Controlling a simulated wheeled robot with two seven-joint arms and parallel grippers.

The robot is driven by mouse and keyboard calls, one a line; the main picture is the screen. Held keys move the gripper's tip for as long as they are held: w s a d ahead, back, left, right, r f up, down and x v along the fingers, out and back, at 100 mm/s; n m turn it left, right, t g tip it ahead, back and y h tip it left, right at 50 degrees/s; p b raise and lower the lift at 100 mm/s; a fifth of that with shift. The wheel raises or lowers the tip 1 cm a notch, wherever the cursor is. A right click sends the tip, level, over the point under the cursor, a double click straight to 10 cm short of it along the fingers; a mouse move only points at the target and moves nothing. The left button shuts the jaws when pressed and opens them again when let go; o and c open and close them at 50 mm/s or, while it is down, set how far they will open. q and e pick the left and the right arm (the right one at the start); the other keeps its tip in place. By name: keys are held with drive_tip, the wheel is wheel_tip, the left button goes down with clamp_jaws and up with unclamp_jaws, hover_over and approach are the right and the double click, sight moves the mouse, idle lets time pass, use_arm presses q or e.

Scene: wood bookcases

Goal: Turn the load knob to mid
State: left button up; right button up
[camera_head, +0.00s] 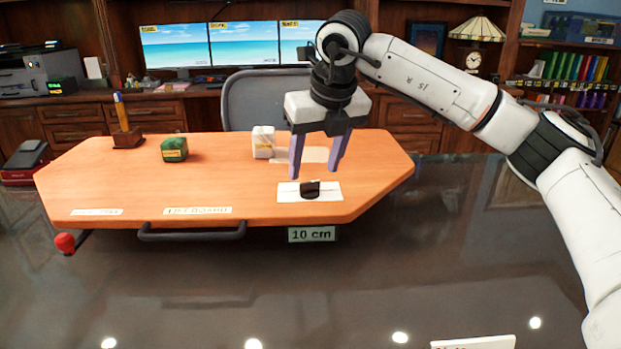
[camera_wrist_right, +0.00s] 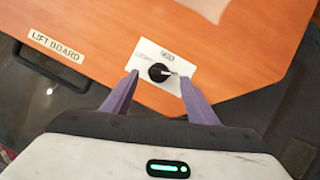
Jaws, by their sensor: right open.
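The load knob (camera_head: 310,189) is a small black knob on a white label plate (camera_head: 288,192) near the front edge of the orange board (camera_head: 240,180). In the right wrist view, the knob (camera_wrist_right: 158,73) has a pale pointer mark that points to the right. A word that looks like "LIGHT" is at its upper left and "MID" is above it. My right gripper (camera_head: 314,172) is open with purple fingers pointing down over the knob. In the wrist view its fingertips (camera_wrist_right: 158,76) appear on either side of the knob, apart from it. My left gripper is out of view.
A white cube (camera_head: 263,142), a green block (camera_head: 174,149) and a pen holder (camera_head: 127,138) stand on the board. A black handle (camera_head: 192,232) and a red-ended lever (camera_head: 66,242) are at its front. A "10 cm" sign (camera_head: 312,234) hangs below the edge. Monitors stand behind.

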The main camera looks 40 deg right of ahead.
sight(310, 182)
drive_tip(key=x, duration=0.2)
drive_tip(key=shift+w+f, duration=0.15)
drive_tip(key=shift+f, duration=0.25)
drive_tip(key=shift+w+f, duration=0.3)
drive_tip(key=shift+f, duration=0.25)
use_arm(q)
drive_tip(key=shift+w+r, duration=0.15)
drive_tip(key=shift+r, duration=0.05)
use_arm(e)
drive_tip(key=c, duration=1.1)
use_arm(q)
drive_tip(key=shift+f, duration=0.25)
use_arm(e)
drive_tip(key=shift+o, duration=0.2)
